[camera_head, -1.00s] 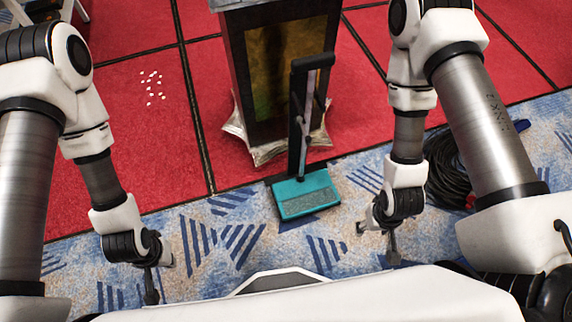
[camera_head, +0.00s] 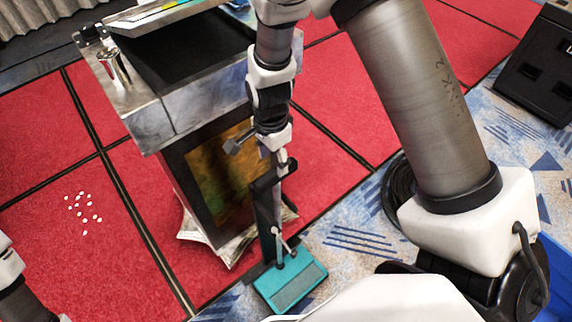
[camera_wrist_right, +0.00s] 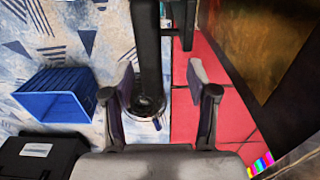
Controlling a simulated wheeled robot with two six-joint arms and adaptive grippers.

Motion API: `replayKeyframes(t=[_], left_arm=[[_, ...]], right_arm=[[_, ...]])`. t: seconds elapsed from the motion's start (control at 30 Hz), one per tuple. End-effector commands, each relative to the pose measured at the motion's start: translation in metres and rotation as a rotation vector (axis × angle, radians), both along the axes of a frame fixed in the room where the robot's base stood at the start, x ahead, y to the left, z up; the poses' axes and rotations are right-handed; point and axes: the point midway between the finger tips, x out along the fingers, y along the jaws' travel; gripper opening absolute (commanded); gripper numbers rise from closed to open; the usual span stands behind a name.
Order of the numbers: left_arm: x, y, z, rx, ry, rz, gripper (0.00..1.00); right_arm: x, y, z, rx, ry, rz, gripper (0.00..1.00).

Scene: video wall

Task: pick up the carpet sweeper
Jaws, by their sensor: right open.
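The carpet sweeper has a teal head (camera_head: 290,288) on the blue patterned carpet and a dark upright handle (camera_head: 264,215) leaning up beside the kiosk. My right gripper (camera_head: 260,152) is open at the top of this handle, just above its grip. In the right wrist view, my right gripper (camera_wrist_right: 161,74) has its fingers spread, and a dark upright bar (camera_wrist_right: 147,45), apparently the handle, shows between and beyond them. I cannot tell whether the fingers touch it. Only part of my left arm shows at the lower left edge of the head view; its gripper is out of view.
A kiosk (camera_head: 165,125) stands close beside the sweeper. White bits (camera_head: 83,210) lie on the red carpet. A black cable coil (camera_head: 398,190) is right of the sweeper. A blue crate (camera_wrist_right: 55,95) and a black box (camera_head: 540,65) stand farther right.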

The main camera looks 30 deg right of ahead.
Motion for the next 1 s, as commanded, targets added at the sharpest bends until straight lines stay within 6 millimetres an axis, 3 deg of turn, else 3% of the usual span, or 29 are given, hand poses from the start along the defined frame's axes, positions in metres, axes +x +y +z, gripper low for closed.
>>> replayKeyframes(t=[0.3, 0.57, 0.73, 1.0], left_arm=[[0.0, 0.0, 0.0, 0.0, 0.001, 0.0, 0.0], [0.0, 0.0, 0.0, 0.0, 0.001, 0.0, 0.0], [0.0, 0.0, 0.0, 0.0, 0.001, 0.0, 0.0], [0.0, 0.0, 0.0, 0.0, 0.001, 0.0, 0.0]], right_arm=[[-0.002, 0.001, -0.052, 0.0, 0.002, 0.001, 0.58], [-0.002, 0.001, -0.059, -0.001, -0.001, 0.001, 0.58], [-0.002, 0.001, -0.059, -0.001, 0.0, 0.002, 0.02], [-0.003, 0.001, -0.059, -0.001, 0.001, 0.002, 0.0]])
